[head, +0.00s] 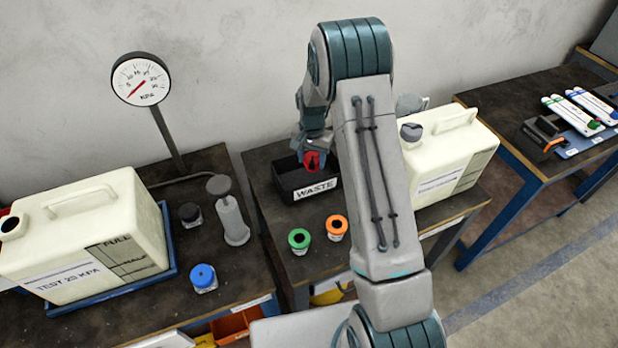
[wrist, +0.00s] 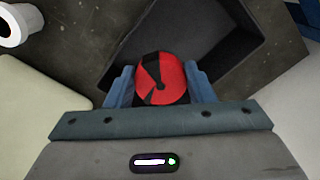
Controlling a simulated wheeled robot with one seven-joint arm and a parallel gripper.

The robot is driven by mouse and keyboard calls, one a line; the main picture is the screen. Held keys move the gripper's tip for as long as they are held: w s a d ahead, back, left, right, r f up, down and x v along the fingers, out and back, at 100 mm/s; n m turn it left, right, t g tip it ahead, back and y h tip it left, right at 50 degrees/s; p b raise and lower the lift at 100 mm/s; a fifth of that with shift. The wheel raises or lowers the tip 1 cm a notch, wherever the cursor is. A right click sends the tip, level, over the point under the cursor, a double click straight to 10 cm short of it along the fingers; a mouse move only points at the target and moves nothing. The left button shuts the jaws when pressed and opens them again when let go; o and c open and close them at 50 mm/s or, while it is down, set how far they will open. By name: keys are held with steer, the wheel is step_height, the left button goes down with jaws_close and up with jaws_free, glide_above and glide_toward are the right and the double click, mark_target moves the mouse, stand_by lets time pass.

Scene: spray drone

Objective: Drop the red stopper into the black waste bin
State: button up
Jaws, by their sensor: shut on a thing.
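The red stopper (wrist: 160,80) is between the two blue fingers of my gripper (wrist: 159,92), which is shut on it. In the head view the red stopper (head: 313,161) shows just above the black waste bin (head: 291,190), labelled WASTE, on the middle table. In the wrist view the bin (wrist: 255,60) lies below and beyond the stopper, with its dark inside showing. My arm hides part of the bin's right side in the head view. Whether the stopper is fully over the bin's opening is hard to tell.
A green-ringed cap (head: 299,241) and an orange-ringed cap (head: 337,228) stand in front of the bin. A cream container (head: 470,150) stands right of it. On the left table are a large cream tank (head: 110,235), a gauge (head: 140,80) and a grey pump (head: 230,212).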

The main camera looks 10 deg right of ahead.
steer(key=shift+f, duration=0.75)
steer(key=o, duration=1.1)
steer(key=shift+c, duration=0.2)
steer(key=shift+r, duration=0.15)
step_height(320, 180, up, 14)
steer(key=b, duration=0.2)
steer(key=shift+f, duration=0.2)
